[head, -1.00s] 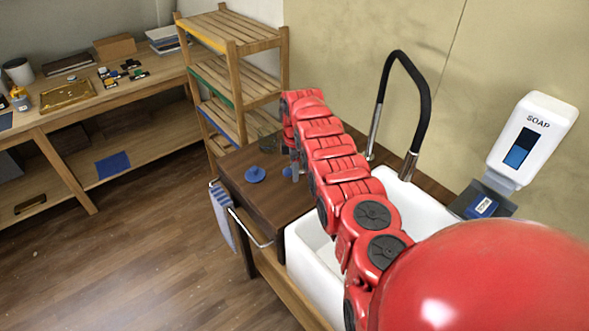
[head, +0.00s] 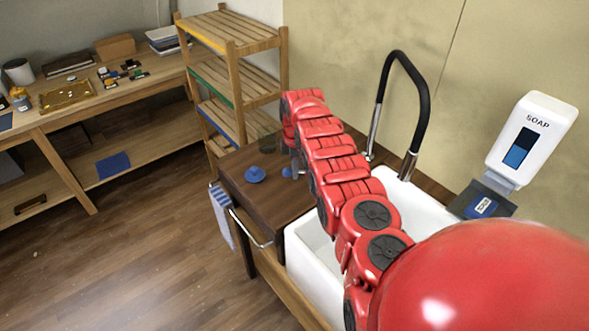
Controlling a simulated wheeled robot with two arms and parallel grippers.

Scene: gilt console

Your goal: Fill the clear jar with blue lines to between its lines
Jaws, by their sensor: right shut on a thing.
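My right gripper (head: 293,168) is at the end of the red arm, low over the dark wooden counter left of the sink. It is shut, with a small blue-grey thing (head: 287,172) at its fingers. The arm hides most of it, so I cannot tell what it is. A blue lid-like piece with a knob (head: 255,174) lies on the counter to the left of the gripper. A clear, dark-looking glass vessel (head: 266,144) stands behind it near the counter's back edge. I cannot make out blue lines or a fill level on it. My left gripper is not in view.
The white sink (head: 305,245) with a black-hosed faucet (head: 425,105) lies under my arm. A soap dispenser (head: 530,140) hangs at the right. A slatted wooden rack (head: 232,60) stands behind the counter. A striped towel (head: 222,215) hangs at the counter's front. The floor left is clear.

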